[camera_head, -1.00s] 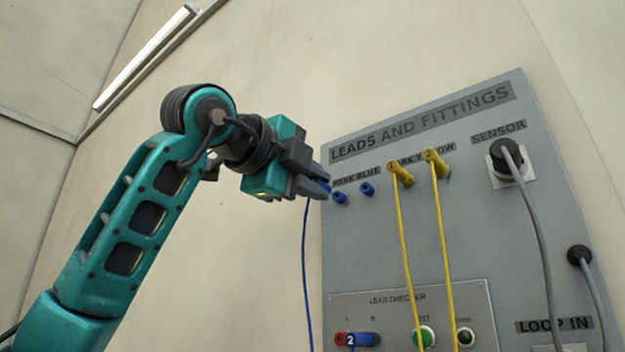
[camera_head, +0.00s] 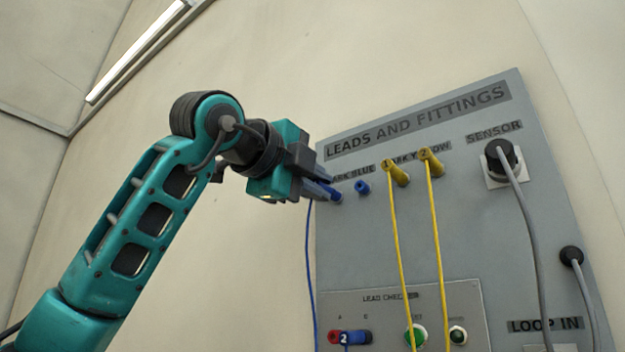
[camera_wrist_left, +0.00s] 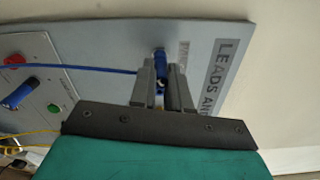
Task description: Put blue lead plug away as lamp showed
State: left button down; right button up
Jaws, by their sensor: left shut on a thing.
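My left gripper (camera_head: 328,189) is shut on a blue lead plug, which shows between the fingers in the left wrist view (camera_wrist_left: 160,65). The gripper is at the left PARK BLUE socket (camera_head: 336,195) and mostly covers the plug. I cannot tell how deep the plug sits in it. A blue lead (camera_head: 309,260) hangs down from the gripper. The right PARK BLUE socket (camera_head: 362,187) is empty. Another blue plug, marked 2 (camera_head: 345,338), is at the lead checker (camera_head: 350,308), beside a red socket (camera_head: 332,337). My right gripper is not in view.
Two yellow plugs (camera_head: 396,173) (camera_head: 431,161) sit in the yellow park sockets, their leads hanging across the checker. A green button (camera_head: 416,336) and a darker green round part (camera_head: 457,335) are on the checker. A black sensor plug (camera_head: 500,155) with grey cable is at the right.

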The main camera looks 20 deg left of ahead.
pick_arm(q)
jog(key=shift+w+d, duration=0.1)
jog(key=shift+w, duration=0.15)
jog(key=c, duration=1)
grip_release()
jog(key=shift+w, duration=0.1)
jog(key=shift+b+v, duration=1.65)
jog(key=shift+v, duration=4.8)
